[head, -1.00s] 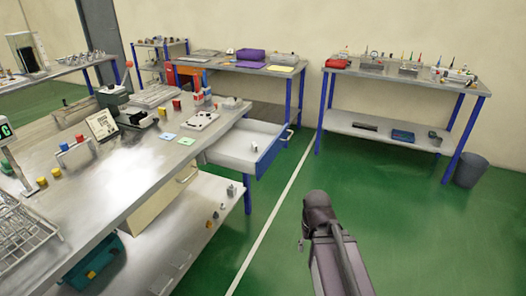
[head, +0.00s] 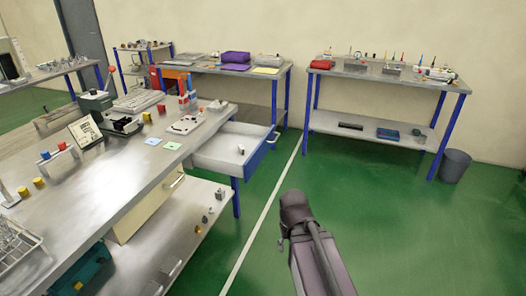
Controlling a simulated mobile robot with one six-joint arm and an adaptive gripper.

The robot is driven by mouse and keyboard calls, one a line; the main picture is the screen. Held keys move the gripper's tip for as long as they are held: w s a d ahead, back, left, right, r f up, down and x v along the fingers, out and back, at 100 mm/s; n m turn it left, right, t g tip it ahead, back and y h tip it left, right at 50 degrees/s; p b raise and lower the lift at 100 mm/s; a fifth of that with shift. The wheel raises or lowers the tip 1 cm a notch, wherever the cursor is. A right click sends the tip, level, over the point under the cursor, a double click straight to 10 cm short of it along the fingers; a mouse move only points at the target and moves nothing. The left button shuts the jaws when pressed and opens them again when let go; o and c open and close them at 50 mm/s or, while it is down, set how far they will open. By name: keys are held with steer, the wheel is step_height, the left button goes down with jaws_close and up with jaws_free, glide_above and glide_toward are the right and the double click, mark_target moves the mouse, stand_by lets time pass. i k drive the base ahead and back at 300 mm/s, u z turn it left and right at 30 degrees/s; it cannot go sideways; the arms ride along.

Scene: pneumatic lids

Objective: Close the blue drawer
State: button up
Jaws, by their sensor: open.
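The blue drawer (head: 258,160) is pulled out from the right end of the long workbench. Its front is blue with a pale handle (head: 273,141), and its light grey tray is open from above. A small grey metal part (head: 241,149) lies in the tray. My dark arm rises from the bottom of the picture, right of the drawer and apart from it. Its fingers do not show clearly, so my gripper is not in view.
The long workbench (head: 112,190) on the left carries fixtures and coloured blocks, with a lower shelf (head: 172,240). Another bench (head: 385,78) stands at the back right beside a grey bin (head: 455,166). Green floor (head: 400,235) right of the drawer is clear.

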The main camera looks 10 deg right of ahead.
mark_target(219, 153)
steer(key=z, duration=0.05)
steer(key=i, duration=0.95)
steer(key=u, duration=0.05)
